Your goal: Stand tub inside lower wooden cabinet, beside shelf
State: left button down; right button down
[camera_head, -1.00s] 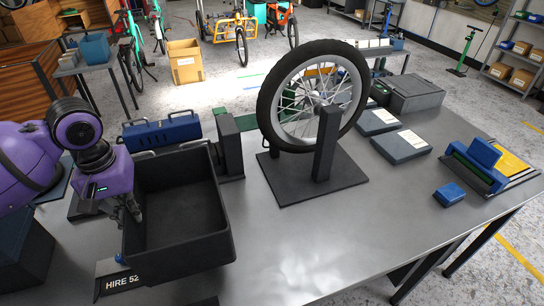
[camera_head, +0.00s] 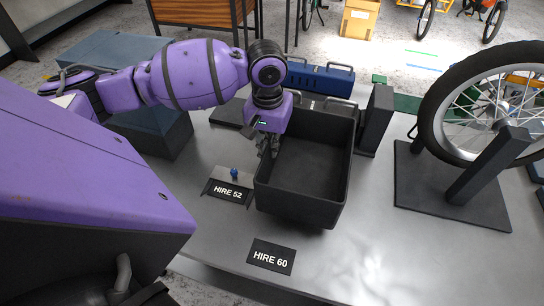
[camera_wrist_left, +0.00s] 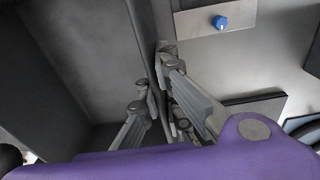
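The tub (camera_head: 326,210) is a black, open, empty box, upright over the grey workbench. I cannot tell whether it touches the bench. My left gripper (camera_head: 268,150) is at its left wall. In the left wrist view the fingers (camera_wrist_left: 165,110) lie on either side of the tub wall (camera_wrist_left: 141,35), shut on it; the fingertip contact is partly hidden. A brown wooden panel (camera_head: 195,12) beyond the bench, cut by the top edge, may be part of the cabinet; its inside and shelf are not visible. My right gripper is not in view.
A dark upright block (camera_head: 376,120) stands close to the tub's right, with a blue case (camera_head: 325,80) behind. A wheel on a stand (camera_head: 455,195) is farther right. Tags HIRE 52 (camera_head: 228,192) and HIRE 60 (camera_head: 271,256) lie left and front. A blue knob (camera_head: 234,173) is beside the tub.

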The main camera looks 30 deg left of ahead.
aim_at(271, 170)
pick_arm(q)
notch_tip(271, 170, down, 4)
jog(key=shift+f, duration=0.1)
jog(key=c, duration=2)
grip_release()
